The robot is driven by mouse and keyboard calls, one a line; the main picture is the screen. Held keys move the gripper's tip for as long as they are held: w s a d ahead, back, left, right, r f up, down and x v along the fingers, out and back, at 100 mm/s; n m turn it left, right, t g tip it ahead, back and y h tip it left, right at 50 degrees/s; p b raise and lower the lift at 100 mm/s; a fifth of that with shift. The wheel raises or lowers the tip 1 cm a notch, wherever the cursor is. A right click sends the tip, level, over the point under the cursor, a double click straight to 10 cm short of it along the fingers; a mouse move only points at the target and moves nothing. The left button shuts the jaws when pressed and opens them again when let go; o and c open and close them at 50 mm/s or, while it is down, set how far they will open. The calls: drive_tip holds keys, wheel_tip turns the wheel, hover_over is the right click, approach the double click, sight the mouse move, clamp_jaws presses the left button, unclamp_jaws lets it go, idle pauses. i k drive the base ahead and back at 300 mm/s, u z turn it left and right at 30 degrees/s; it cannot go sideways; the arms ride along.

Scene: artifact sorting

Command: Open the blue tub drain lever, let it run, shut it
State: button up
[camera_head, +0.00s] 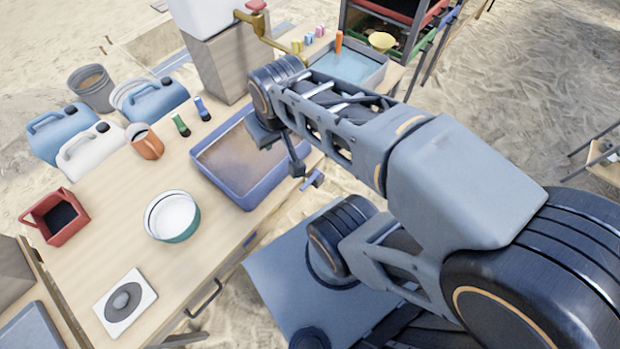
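The blue tub (262,193) stands on the wooden table near its right edge and holds murky brown water. A small blue drain lever (312,180) sticks out beyond the tub's right front side. My gripper (290,160) reaches down over the right part of the tub, with a dark finger close to the lever. I cannot tell whether it touches the lever. My arm hides the tub's far right corner and part of the gripper, so the finger gap is unclear. No flow from the drain is visible.
A second basin (378,78) of clear water stands behind my arm, by a brass tap (262,28). Bare tabletop lies left of the tub.

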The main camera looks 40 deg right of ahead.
sight(316, 173)
drive_tip(key=z, duration=0.95)
drive_tip(key=k, duration=0.7)
drive_tip(key=u, duration=1.1)
